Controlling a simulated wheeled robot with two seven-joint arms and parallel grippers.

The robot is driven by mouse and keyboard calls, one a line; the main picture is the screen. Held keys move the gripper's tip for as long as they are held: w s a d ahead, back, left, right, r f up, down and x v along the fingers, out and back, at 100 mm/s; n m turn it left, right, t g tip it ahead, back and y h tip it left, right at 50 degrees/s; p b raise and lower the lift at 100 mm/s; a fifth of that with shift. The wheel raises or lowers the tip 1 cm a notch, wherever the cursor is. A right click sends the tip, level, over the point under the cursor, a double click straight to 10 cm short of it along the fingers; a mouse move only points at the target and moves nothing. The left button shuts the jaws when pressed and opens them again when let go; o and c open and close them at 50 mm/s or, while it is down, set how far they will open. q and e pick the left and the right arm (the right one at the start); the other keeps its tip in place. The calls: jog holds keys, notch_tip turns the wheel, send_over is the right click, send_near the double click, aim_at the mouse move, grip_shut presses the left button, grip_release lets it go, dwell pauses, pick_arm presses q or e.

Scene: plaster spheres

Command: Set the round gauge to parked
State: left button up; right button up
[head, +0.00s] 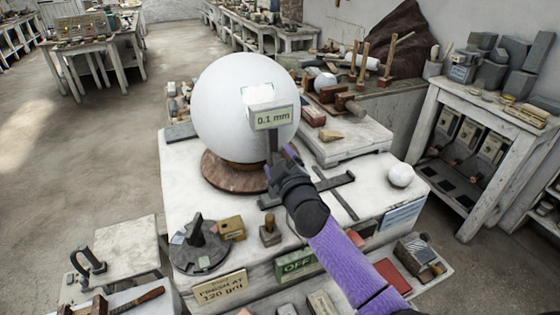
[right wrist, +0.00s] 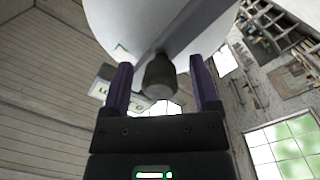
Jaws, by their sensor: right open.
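A sign reading "0.1 mm" (head: 272,117) tops a grey post in front of a large white sphere (head: 228,85); this may be the round gauge, but I cannot be sure. A dark round disc (head: 203,262) with an upright lever and pale patches lies at the bench's front left. My right gripper (head: 281,158) is at the post, below the sign. In the right wrist view its open fingers (right wrist: 162,85) stand either side of a dark cylindrical knob (right wrist: 160,76), with gaps visible. The sphere (right wrist: 115,22) fills the top there. My left gripper is out of view.
The white bench (head: 185,200) carries a dark bar (head: 335,182), a small white ball (head: 400,175), a brass block (head: 232,228) and a small knob-topped block (head: 269,232). A green "OFF" sign (head: 296,264) and a "120 grit" sign (head: 220,289) are at its front.

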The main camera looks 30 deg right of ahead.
grip_shut()
jog(key=shift+f, duration=0.1)
dwell(1.2)
